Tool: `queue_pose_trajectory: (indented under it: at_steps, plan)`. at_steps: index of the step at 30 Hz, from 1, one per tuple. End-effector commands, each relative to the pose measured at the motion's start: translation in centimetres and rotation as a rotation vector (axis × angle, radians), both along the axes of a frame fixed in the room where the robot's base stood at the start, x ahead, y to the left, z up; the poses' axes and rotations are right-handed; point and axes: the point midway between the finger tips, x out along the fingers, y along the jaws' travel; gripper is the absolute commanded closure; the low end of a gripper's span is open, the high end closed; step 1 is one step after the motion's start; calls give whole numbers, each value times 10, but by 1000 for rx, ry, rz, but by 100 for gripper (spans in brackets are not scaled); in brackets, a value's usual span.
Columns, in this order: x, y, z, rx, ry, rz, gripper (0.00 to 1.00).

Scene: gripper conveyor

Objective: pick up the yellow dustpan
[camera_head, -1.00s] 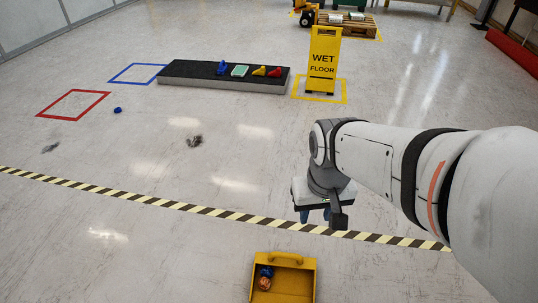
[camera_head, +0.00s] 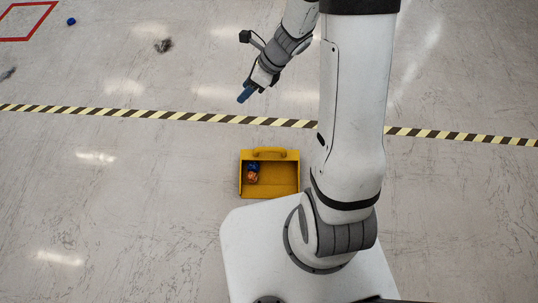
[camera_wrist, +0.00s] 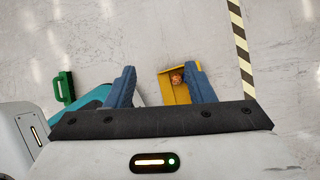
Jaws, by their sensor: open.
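The yellow dustpan (camera_head: 284,181) lies on the floor in front of my base in the head view, with its handle on the far side, towards the striped line. A small blue item and an orange-brown item (camera_head: 253,178) lie inside it at the left. My gripper (camera_head: 245,95) is open and empty, above the floor, beyond and slightly left of the dustpan, clear of it. In the wrist view the dustpan (camera_wrist: 169,96) shows beyond the blue fingers, near the right one, which hides part of it.
A yellow-and-black floor line (camera_head: 225,118) crosses behind the dustpan. In the wrist view, a green handled object (camera_wrist: 65,87) is at left. The floor around the dustpan is mostly clear.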

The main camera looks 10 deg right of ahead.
Motion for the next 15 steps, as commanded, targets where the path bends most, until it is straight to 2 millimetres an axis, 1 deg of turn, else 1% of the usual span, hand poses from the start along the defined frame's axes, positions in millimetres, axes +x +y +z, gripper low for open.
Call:
queue_pose_trajectory:
  at_steps: [1, 5, 6, 8, 9, 11, 12, 14, 15]
  plan:
    - [10, -2, -20, 32, 72, -127, 51]
    - [35, -7, -65, 111, 251, -469, 51]
    - [41, -10, -80, 134, 308, -575, 51]
    - [49, -15, -103, 168, 394, -734, 51]
    - [54, -19, -120, 189, 452, -842, 51]
    - [59, -24, -145, 221, 538, -1001, 51]
    - [61, -29, -162, 240, 595, -1108, 51]
    - [64, -36, -189, 271, 680, -1270, 51]
    - [63, -41, -207, 289, 738, -1379, 51]
